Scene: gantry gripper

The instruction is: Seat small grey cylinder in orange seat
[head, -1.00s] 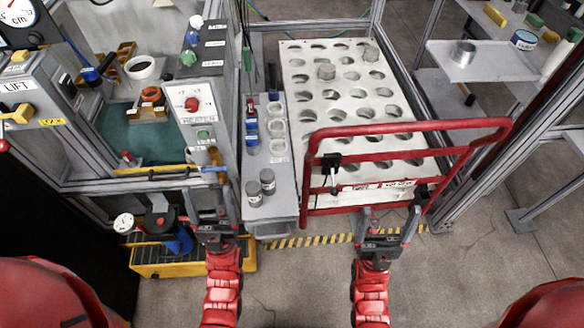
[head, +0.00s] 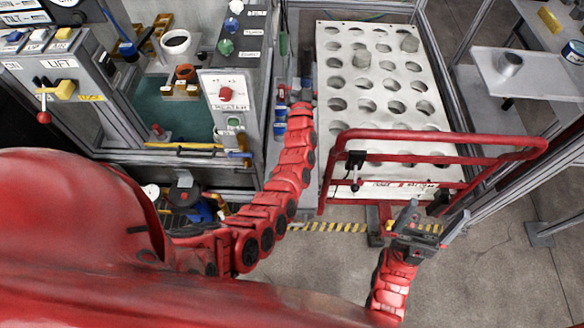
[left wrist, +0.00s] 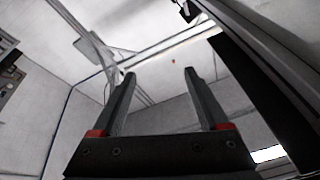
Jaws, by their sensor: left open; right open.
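The orange seat (head: 185,72) is a ring on a tan block inside the left cabinet. I cannot tell which is the small one meant. The two grey cylinders seen earlier on the narrow shelf are hidden by my left arm. My left gripper (head: 305,75) is over the far part of that shelf, small and partly hidden; the left wrist view shows its open, empty fingers (left wrist: 157,95). My right gripper (head: 425,222) is open in front of the red gate, apart from the cylinders.
A red gate (head: 440,136) crosses the front of the white board (head: 340,40). The control panel with a heater knob (head: 225,95) stands between cabinet and shelf. A metal tin (head: 510,62) sits on the right shelf. Floor at lower right is clear.

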